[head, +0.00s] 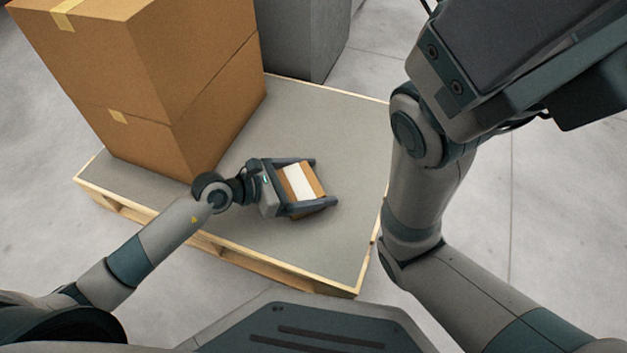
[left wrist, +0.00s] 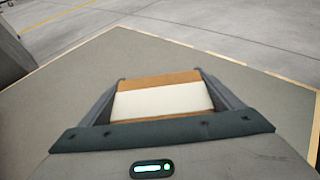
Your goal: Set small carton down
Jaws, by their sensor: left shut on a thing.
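The small carton (head: 299,181) is brown with a broad white band across its top. My left gripper (head: 325,182) is shut on the small carton, with one finger along each side of it. In the left wrist view the carton (left wrist: 162,99) sits between the two fingers (left wrist: 163,92). The carton is over the grey top of the pallet (head: 340,240); I cannot tell whether its underside touches that surface. My right arm rises at the right of the head view, but its gripper is not seen.
Two large brown cartons, the upper (head: 150,70) on the lower (head: 185,140), stand on the pallet's left part. A grey block (head: 305,40) stands behind the pallet. The pallet top right of and in front of the small carton is clear. Concrete floor surrounds the pallet.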

